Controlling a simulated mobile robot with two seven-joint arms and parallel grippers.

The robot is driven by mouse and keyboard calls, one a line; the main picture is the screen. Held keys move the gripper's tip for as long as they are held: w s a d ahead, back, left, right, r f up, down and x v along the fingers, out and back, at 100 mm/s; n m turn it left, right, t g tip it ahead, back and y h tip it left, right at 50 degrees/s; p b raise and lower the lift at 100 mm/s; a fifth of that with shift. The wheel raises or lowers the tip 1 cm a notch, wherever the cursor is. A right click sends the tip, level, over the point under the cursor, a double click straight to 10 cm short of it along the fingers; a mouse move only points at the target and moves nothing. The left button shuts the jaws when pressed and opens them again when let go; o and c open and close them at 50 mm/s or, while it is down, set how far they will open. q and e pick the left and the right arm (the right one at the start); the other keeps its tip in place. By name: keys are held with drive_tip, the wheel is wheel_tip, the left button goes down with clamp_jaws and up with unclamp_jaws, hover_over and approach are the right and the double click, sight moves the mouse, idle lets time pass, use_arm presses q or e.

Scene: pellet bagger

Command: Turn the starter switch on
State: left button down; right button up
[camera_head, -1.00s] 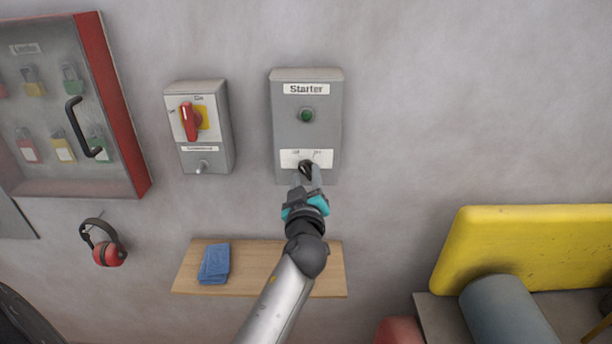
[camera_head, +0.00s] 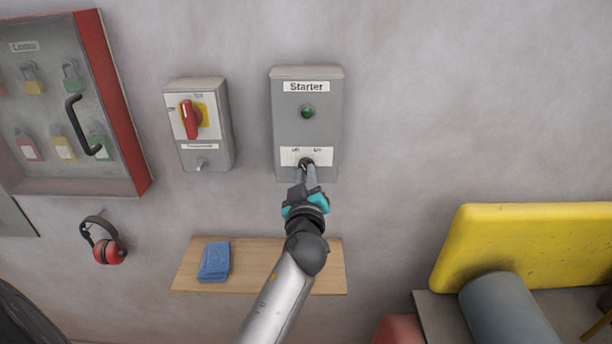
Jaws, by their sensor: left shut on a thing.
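The grey starter box (camera_head: 306,97) hangs on the wall in the middle of the head view, with a "Starter" label and a green round lamp (camera_head: 307,112) that looks unlit. Below the lamp is a white plate with off and on marks and the dark starter switch knob (camera_head: 305,162). My left gripper (camera_head: 306,170) reaches up from below and is shut on the starter switch. Its fingers hide much of the knob, so its exact angle is hard to tell. My right gripper is out of view.
A smaller grey box with a red rotary handle (camera_head: 190,119) on yellow hangs to the left. A lock cabinet (camera_head: 122,110) with a red edge is further left. Red ear muffs (camera_head: 103,241) hang below it. A wooden shelf (camera_head: 257,262) with a blue cloth (camera_head: 214,262) sits under the boxes.

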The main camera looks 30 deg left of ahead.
use_arm(q)
drive_tip(key=shift+r+m, duration=0.1)
drive_tip(key=shift+m, duration=6)
drive_tip(key=c, duration=0.9)
unclamp_jaws()
drive_tip(key=shift+o, duration=0.2)
